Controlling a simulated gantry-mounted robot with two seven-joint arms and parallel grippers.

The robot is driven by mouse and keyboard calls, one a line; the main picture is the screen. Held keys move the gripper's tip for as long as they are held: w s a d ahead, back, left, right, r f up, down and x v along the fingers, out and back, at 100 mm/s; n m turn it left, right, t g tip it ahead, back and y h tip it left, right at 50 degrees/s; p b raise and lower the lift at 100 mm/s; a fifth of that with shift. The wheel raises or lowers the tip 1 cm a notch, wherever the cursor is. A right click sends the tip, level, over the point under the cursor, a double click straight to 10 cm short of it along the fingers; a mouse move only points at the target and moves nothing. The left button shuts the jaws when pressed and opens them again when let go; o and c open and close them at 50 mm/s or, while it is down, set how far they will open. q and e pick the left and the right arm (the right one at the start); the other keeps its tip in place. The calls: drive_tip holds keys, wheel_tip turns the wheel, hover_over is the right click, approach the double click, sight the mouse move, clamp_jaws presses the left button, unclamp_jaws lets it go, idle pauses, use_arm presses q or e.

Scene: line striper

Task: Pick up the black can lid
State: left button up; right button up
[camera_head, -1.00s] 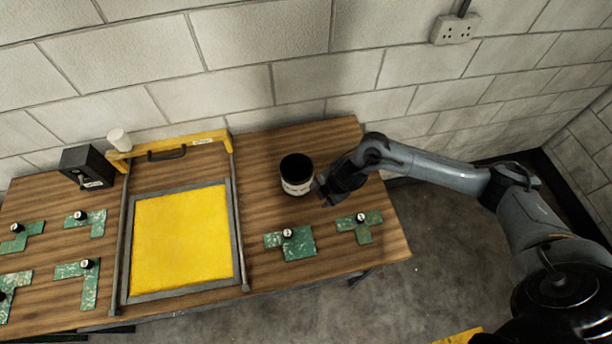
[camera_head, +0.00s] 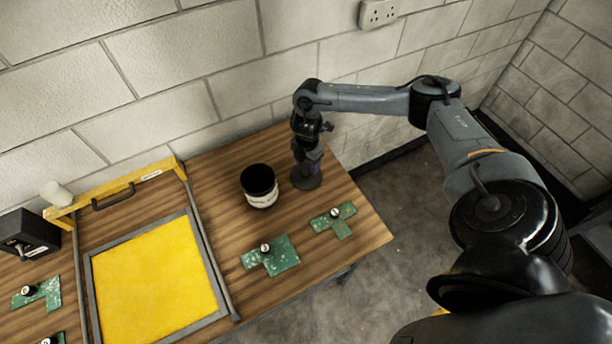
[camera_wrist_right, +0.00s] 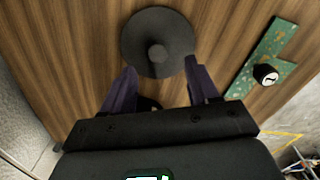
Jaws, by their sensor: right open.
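The black can lid (camera_head: 306,179) lies flat on the wooden table to the right of the can, a round dark disc. In the right wrist view the lid (camera_wrist_right: 140,40) shows a small knob at its middle. My right gripper (camera_head: 312,162) is directly over the lid, pointing down. In the wrist view its open fingers (camera_wrist_right: 155,82) are apart, on either side below the knob, with nothing between them. The fingertips look close to the lid; I cannot tell whether they touch it. The open black can (camera_head: 260,187) with a pale label stands upright beside it. My left gripper is not in view.
Green stencil pieces with black knobs (camera_head: 284,254) (camera_head: 344,226) lie in front of the can and lid. A yellow screen in a grey frame (camera_head: 158,280) is at left, with a black box (camera_head: 28,232) beyond. The wall is close behind; the table's right edge is near.

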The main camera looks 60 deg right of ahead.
sight(306, 173)
drive_tip(key=shift+w+d+f, duration=0.1)
drive_tip(key=shift+w+f, duration=0.05)
drive_tip(key=shift+f, duration=2.45)
drive_tip(key=c, duration=1.1)
drive_tip(key=shift+r, duration=0.15)
